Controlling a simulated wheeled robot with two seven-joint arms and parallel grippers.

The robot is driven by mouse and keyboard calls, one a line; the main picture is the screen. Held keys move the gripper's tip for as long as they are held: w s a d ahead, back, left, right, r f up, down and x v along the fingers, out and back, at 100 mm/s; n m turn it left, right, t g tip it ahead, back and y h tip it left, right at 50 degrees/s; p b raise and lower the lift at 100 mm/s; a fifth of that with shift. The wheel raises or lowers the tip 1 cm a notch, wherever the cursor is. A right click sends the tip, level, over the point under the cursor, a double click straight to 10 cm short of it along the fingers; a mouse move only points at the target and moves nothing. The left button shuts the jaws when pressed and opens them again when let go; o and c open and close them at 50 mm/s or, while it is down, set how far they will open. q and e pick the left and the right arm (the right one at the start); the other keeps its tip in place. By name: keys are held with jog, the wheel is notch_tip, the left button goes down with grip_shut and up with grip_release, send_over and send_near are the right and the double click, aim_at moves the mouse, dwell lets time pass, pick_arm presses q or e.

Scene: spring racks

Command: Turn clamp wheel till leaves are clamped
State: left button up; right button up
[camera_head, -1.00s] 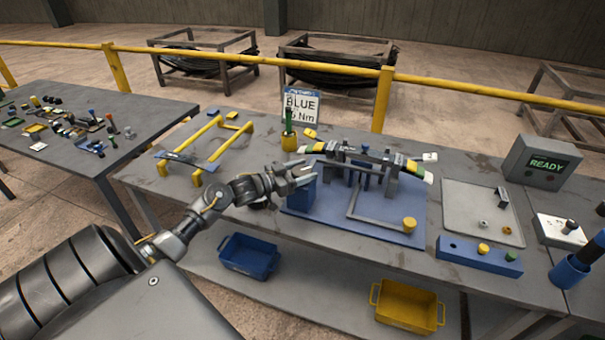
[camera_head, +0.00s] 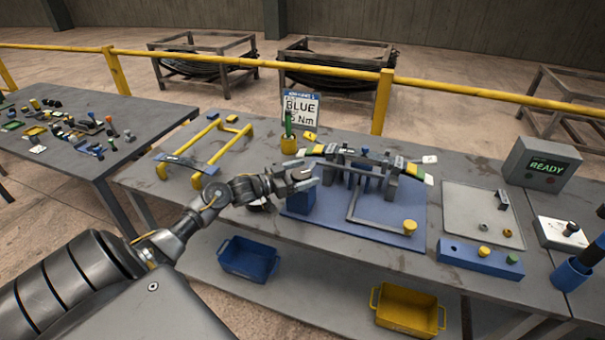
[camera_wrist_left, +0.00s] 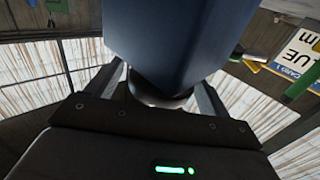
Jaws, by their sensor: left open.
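My left gripper (camera_head: 306,179) is open at the left end of the blue fixture, close to its blue block (camera_head: 300,202). In the left wrist view the block (camera_wrist_left: 175,40) fills the middle. A round grey part (camera_wrist_left: 158,97), perhaps the clamp wheel, sits at the block's near end, between the spread fingers (camera_wrist_left: 160,95); contact cannot be told. The leaves (camera_head: 405,164) lie as a dark stack across the grey uprights, with yellow, green and white bands towards the ends. A grey bent bar with a yellow knob (camera_head: 410,227) lies in front. My right gripper is out of view.
A yellow-handled rack (camera_head: 200,178) stands left, and a yellow cup (camera_head: 289,144) with a green tool stands behind the gripper. A grey tray (camera_head: 465,215), a blue block with knobs (camera_head: 478,260) and a READY box (camera_head: 540,163) are right. A sign (camera_head: 300,108) stands behind.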

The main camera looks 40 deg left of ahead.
pick_arm(q)
jog(key=b+v, duration=0.2)
jog(key=v, duration=0.9)
jog(key=shift+b, duration=0.3)
jog(key=shift+d, duration=0.1)
